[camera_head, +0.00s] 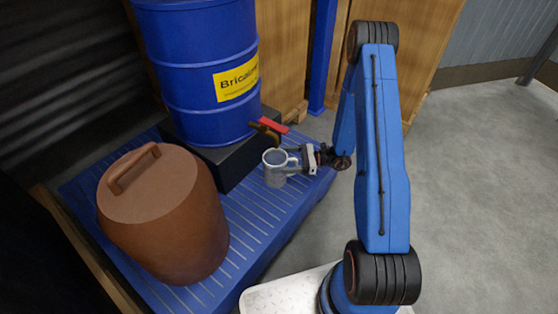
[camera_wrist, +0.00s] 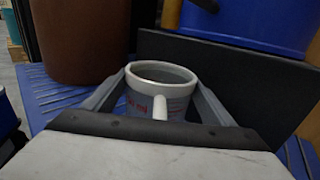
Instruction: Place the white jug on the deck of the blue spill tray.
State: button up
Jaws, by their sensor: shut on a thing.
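The white jug (camera_head: 274,173) is upright in my gripper (camera_head: 294,161), over the right part of the blue spill tray (camera_head: 262,221) and under the barrel's tap. In the wrist view the jug (camera_wrist: 158,72) sits between the two grey fingers, with its handle toward me and reddish markings on its side. My gripper (camera_wrist: 160,100) is shut on the jug. The jug's base is hidden in the wrist view, and I cannot tell whether it touches the slatted deck. The jug's inside looks grey-blue; I cannot tell whether it holds liquid.
A blue drum (camera_head: 205,60) with a yellow label stands on a black block (camera_head: 232,166). Its tap (camera_head: 267,130) with a red lever is just above the jug. A large brown lidded container (camera_head: 165,225) fills the tray's left front. Bare deck shows between them.

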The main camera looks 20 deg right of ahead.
jog(key=shift+f, duration=0.15)
jog(key=o, duration=1.6)
jog(key=shift+d+r, duration=0.1)
jog(key=shift+r, duration=0.1)
jog(key=v, duration=1.1)
jog(key=shift+s+d, duration=0.2)
jog(key=shift+d, duration=0.2)
